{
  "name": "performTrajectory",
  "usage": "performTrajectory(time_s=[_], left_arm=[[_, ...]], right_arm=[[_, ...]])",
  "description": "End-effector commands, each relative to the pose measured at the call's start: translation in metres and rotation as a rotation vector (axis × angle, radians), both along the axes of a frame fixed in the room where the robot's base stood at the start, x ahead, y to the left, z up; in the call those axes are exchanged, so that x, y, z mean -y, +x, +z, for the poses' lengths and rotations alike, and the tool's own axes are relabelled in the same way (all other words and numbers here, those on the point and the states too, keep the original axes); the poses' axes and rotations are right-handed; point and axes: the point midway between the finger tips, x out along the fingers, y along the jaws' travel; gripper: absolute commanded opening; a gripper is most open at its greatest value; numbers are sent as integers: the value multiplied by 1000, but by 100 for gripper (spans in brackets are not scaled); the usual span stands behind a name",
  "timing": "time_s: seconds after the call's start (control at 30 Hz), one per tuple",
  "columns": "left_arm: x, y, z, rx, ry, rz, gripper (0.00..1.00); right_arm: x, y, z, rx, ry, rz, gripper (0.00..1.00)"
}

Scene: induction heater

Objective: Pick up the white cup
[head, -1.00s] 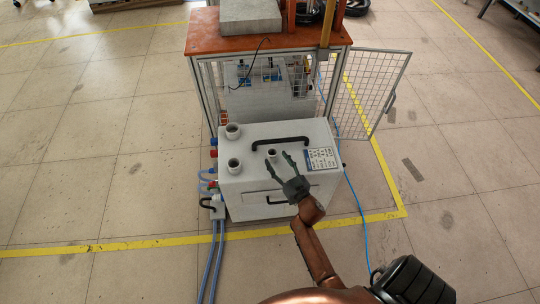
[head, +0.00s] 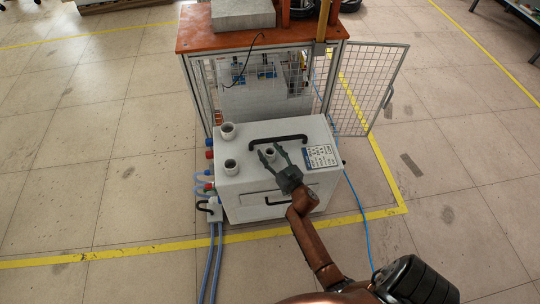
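A small white cup (head: 270,154) with a dark opening stands on top of the white machine box (head: 248,184), in front of the black handle. My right gripper (head: 270,150) reaches in from the lower right. Its two dark fingers are spread, with the small cup showing between the fingertips; I cannot tell whether they touch it or how high they are. Two larger white cups stand to the left, one at the back (head: 228,131) and one nearer the front (head: 231,167). My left gripper is out of view.
A black handle (head: 278,141) arches over the box top, close behind the fingertips. A label (head: 320,157) lies at right. Behind is an orange-topped caged bench (head: 190,38) with its mesh door (head: 368,88) open. Hoses run down the box's left side.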

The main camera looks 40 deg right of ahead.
Motion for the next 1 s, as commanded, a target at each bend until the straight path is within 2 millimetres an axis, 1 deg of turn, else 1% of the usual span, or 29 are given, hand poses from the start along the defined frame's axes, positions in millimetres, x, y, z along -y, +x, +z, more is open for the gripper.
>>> performTrajectory(time_s=[0.03,0.07,0.63,0.87,1.0], left_arm=[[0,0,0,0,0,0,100],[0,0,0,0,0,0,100],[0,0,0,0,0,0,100],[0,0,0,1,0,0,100],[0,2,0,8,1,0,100]], right_arm=[[0,0,0,0,0,0,42],[0,0,0,0,0,0,40],[0,0,0,0,0,0,1],[0,0,1,1,0,0,0],[0,0,5,2,0,1,0]])
